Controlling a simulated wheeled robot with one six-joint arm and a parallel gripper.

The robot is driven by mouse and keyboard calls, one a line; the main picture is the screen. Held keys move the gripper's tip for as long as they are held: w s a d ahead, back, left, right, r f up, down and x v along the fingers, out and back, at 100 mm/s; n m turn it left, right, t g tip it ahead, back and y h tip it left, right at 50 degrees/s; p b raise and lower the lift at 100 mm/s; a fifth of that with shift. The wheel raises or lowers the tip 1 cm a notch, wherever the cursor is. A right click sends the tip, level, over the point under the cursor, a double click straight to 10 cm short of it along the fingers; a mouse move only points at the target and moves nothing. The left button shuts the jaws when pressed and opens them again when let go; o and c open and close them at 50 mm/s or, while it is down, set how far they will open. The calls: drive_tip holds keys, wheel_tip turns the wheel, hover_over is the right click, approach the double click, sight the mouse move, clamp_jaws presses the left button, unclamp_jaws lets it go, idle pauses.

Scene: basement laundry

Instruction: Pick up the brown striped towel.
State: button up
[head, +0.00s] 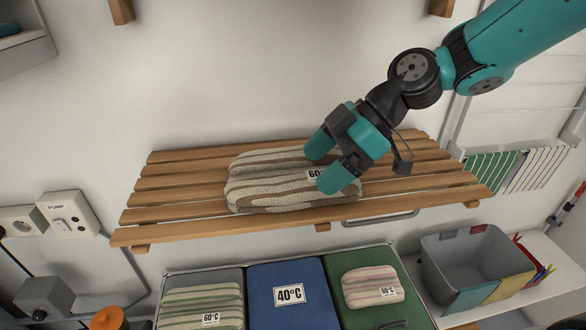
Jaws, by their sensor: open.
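The brown striped towel (257,193) lies folded on a slatted wooden shelf (177,198) in the middle of the head view. It is beige with brown stripes and bears a white label starting with "60", partly hidden by my gripper. My gripper (323,167) is open at the right part of the towel. One teal fingertip is over its back side and the other over its front right side. I cannot tell whether the fingers touch the cloth.
Below the shelf are grey, blue (267,299) and green compartments. A green striped towel (203,306) lies at the grey one, a pink striped towel (372,287) at the green one. A grey bin (452,268) stands right. The shelf's left end is clear.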

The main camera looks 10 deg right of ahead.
sight(303, 178)
drive_tip(key=p+x, duration=0.1)
drive_tip(key=x, duration=0.1)
drive_tip(key=shift+a, duration=0.4)
drive_tip(key=shift+w+a+f, duration=0.1)
drive_tip(key=shift+a+f, duration=0.2)
drive_tip(key=shift+f, duration=0.25)
drive_tip(key=shift+r, duration=0.1)
drive_tip(key=c, duration=1.3)
